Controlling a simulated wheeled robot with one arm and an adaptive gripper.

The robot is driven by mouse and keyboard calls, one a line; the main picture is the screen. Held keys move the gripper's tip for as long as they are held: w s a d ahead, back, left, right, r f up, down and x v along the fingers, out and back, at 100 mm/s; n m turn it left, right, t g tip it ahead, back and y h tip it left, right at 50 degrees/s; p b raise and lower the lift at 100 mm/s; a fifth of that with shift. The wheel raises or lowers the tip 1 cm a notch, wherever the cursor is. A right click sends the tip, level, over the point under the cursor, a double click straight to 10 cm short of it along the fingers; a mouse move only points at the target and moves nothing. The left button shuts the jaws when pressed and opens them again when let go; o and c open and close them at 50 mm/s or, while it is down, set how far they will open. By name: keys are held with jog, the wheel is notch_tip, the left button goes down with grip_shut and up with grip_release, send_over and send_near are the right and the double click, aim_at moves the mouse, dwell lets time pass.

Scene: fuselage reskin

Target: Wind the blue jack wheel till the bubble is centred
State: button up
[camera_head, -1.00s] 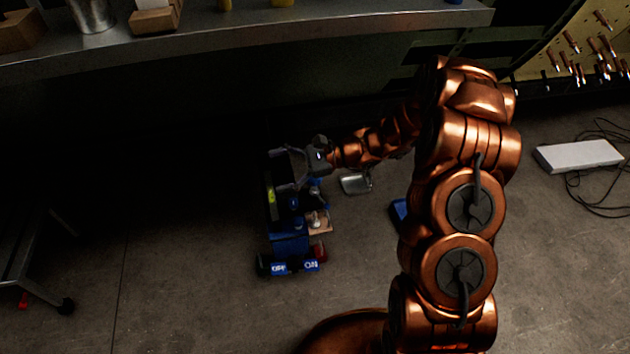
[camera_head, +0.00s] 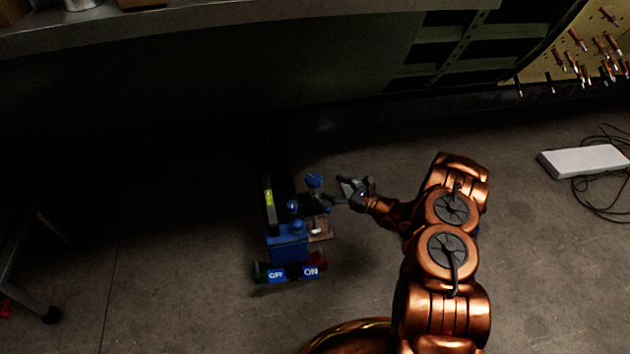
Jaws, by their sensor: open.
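A blue jack unit (camera_head: 288,248) stands on the dark floor, with OFF and ON labels at its front. A round blue part that looks like the jack wheel (camera_head: 314,180) sits at its upper right. A yellow-green bubble vial (camera_head: 269,198) lies along its left side; the bubble is too small to make out. My gripper (camera_head: 342,192) is open and empty, just right of the blue wheel and pointing left towards it. I cannot tell whether a fingertip touches the unit.
A metal bench (camera_head: 230,18) runs along the top. A white box (camera_head: 585,160) with loose black cables lies on the floor at right. A wheeled stand leg (camera_head: 38,285) is at lower left. The floor between the unit and stand is clear.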

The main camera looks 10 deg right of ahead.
aim_at(321, 182)
jog(key=b+x, duration=0.1)
jog(key=x, duration=0.2)
jog(key=b+x, duration=0.1)
jog(key=x, duration=0.2)
jog(key=shift+w+a+f, duration=0.1)
jog(key=shift+a+f, duration=0.05)
jog(key=shift+f, duration=0.1)
jog(key=shift+w+a+r, duration=0.1)
jog(key=shift+w+a, duration=0.35)
jog(key=shift+w, duration=0.05)
jog(key=shift+c, duration=0.2)
